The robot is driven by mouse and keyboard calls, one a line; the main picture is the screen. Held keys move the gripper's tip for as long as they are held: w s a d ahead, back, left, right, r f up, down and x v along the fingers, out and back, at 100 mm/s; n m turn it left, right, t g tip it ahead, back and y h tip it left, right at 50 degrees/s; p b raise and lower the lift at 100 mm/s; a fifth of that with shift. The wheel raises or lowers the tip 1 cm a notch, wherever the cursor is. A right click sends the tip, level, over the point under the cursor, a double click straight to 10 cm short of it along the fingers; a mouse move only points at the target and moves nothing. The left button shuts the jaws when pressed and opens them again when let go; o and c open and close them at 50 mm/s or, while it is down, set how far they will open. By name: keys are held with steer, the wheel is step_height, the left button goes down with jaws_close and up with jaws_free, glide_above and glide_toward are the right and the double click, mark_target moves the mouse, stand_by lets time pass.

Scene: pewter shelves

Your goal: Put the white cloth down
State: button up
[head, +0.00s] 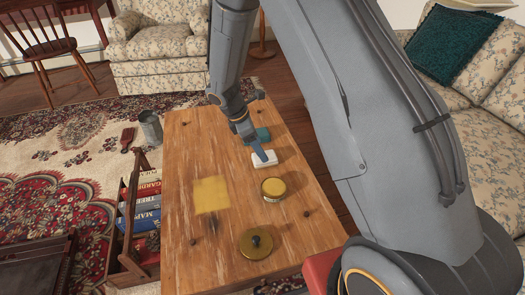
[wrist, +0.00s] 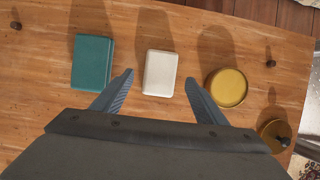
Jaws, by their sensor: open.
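The white cloth (head: 264,160) is a small, pale, block-like folded piece lying on the wooden table. It also shows in the wrist view (wrist: 160,72), just beyond and between my fingertips. My gripper (wrist: 159,80) is open, with a clear gap on each side of the cloth and nothing held. In the head view my gripper (head: 260,153) points down at the cloth and partly covers its upper edge. I cannot tell the exact height of the fingertips above the table.
On the wooden table (head: 190,150), a teal block (wrist: 93,62) lies left of the cloth and a round yellow tin (wrist: 228,88) right of it in the wrist view. A brass lidded pot (head: 256,244) and a yellow square (head: 212,194) are nearer me. The table's far-left part is clear.

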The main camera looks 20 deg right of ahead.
steer(key=p+v, duration=0.2)
steer(key=v, duration=0.6)
steer(key=s+a+r+m+y, duration=0.1)
steer(key=s+a+r+m, duration=0.2)
steer(key=s+r, duration=0.3)
steer(key=s+a+r+m+y, duration=0.1)
steer(key=s+a+r+m, duration=0.15)
steer(key=s+r, duration=0.3)
steer(key=s+a+r+m+y, duration=0.1)
steer(key=s+r+m, duration=0.2)
steer(key=s, duration=0.7)
steer(key=s+a+r+m+y, duration=0.1)
steer(key=s+m, duration=0.4)
steer(key=s, duration=0.5)
steer(key=shift+a+r+y, duration=0.35)
steer(key=shift+r+y, duration=0.25)
steer(key=shift+r, duration=0.25)
steer(key=shift+w, duration=0.1)
steer(key=d+r+m+p, duration=0.4)
steer(key=d+r+p, duration=0.9)
steer(key=p, duration=0.9)
step_height(320, 180, up, 4)
steer(key=shift+s+d+f+h+p, duration=0.2)
steer(key=shift+s+h+p, duration=0.1)
steer(key=shift+s+p, duration=0.1)
steer(key=shift+m, duration=0.25)
